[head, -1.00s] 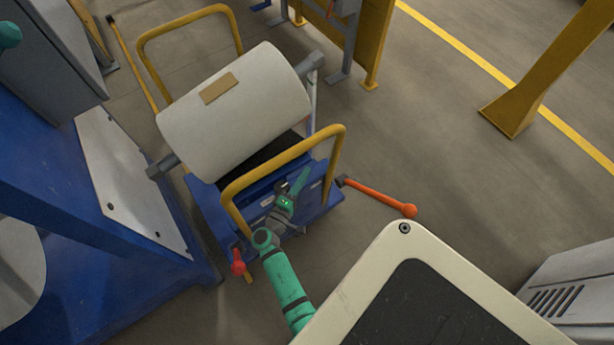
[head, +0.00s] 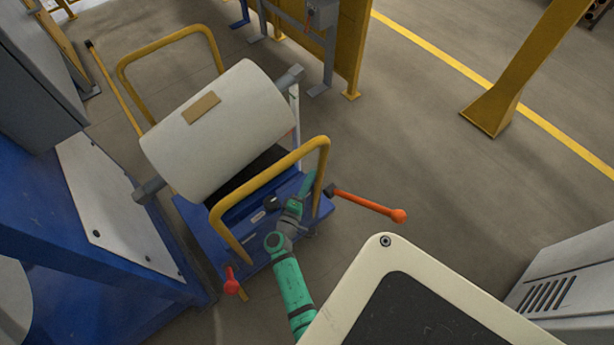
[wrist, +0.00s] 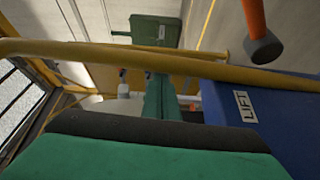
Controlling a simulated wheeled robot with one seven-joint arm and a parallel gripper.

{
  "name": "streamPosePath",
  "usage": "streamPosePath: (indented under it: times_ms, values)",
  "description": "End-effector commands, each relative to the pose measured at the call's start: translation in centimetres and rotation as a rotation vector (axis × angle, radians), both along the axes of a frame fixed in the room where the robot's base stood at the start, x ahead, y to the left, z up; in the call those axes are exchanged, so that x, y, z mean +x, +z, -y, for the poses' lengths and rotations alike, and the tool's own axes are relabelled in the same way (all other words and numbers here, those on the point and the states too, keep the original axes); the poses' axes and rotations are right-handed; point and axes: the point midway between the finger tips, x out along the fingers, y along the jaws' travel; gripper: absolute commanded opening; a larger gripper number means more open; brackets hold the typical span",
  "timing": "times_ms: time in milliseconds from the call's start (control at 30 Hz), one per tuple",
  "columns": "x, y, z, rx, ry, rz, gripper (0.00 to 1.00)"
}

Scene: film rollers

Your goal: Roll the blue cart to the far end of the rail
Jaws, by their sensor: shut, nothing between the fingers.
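The blue cart (head: 232,233) stands beside the blue machine, with yellow hoop handles at both ends and a large white roll (head: 218,130) lying across it. Its near yellow handle (head: 268,172) is close to my gripper (head: 308,182). My green gripper is shut and empty, by the right leg of that handle and above the cart's near end. In the wrist view the handle bar (wrist: 110,52) crosses above my fingers (wrist: 162,98), and the blue deck with a LIFT label (wrist: 270,125) is at right. I cannot tell whether the fingers touch the handle. I cannot make out the rail.
An orange lever (head: 370,204) sticks out at the cart's right, and a red-knobbed lever (head: 231,283) is at its near left corner. The blue machine (head: 100,265) is close on the left. A yellow post (head: 495,105) stands on the right. Floor between is clear.

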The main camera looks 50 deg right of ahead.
Motion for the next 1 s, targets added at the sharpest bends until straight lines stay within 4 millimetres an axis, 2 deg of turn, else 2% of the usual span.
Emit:
streamPosePath:
  times_ms: [267,600,900,1000]
  values:
    - [-0.2,0.0,0.1,0.000,-0.003,0.000,0.00]
    - [-3.3,-0.2,-0.3,0.001,-0.016,-0.004,0.00]
    - [-3.6,-0.4,0.0,0.005,-0.025,-0.005,0.00]
    - [-3.2,-0.3,0.0,0.004,-0.023,-0.003,0.00]
